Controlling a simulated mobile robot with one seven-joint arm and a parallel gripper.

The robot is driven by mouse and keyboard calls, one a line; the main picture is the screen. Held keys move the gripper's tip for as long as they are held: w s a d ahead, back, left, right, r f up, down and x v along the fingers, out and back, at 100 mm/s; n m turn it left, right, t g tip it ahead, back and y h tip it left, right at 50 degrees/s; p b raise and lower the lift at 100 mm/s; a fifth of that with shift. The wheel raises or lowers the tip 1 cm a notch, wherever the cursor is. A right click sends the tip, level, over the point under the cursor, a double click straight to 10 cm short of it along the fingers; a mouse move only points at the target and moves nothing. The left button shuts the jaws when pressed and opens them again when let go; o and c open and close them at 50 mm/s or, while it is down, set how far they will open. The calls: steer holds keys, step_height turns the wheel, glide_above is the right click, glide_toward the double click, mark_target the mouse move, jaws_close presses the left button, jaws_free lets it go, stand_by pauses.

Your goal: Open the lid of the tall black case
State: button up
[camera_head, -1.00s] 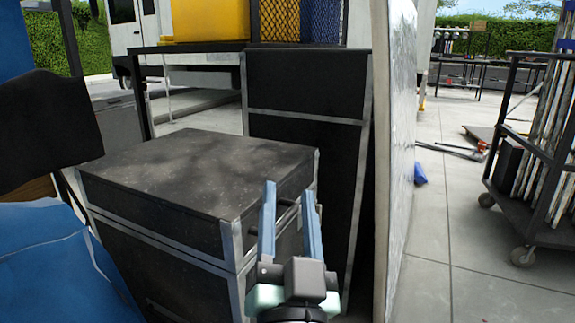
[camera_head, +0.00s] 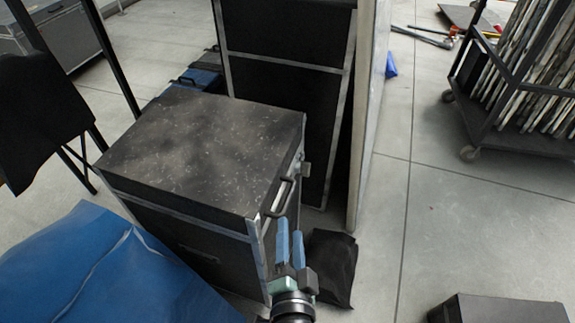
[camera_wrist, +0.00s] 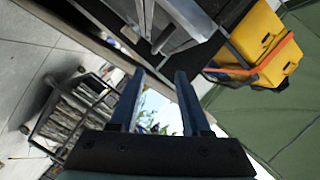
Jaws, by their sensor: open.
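A black case (camera_head: 200,150) with silver edge trim stands on the paving, its lid shut and speckled with pale marks. A dark handle (camera_head: 280,196) and a small latch-like fitting (camera_head: 305,170) show on its right side. A taller black case (camera_head: 285,105) with silver trim stands upright behind it. My gripper (camera_head: 289,228) is open and empty. In the head view it appears just below the handle, by the near right corner; the exact gap is unclear. In the wrist view my gripper (camera_wrist: 160,75) also shows its two fingers apart, with nothing between them.
A blue sheet (camera_head: 110,270) lies at the near left. A black bag (camera_head: 330,265) lies right of the case. A pale panel (camera_head: 370,120) stands beside the taller case. A wheeled cart (camera_head: 500,110) and a dark box (camera_head: 495,310) are at right. Paving between is clear.

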mark_target(289, 203)
steer(key=shift+m, duration=0.4)
steer(key=w+f, duration=0.1)
steer(key=w, duration=0.2)
steer(key=w+f, duration=0.1)
steer(key=w, duration=0.3)
steer(key=w+f+b, duration=0.1)
steer(key=w, duration=0.3)
steer(key=shift+w+a, duration=0.1)
steer(key=shift+w, duration=0.15)
jaws_close()
steer(key=shift+f, duration=0.1)
stand_by(0.9)
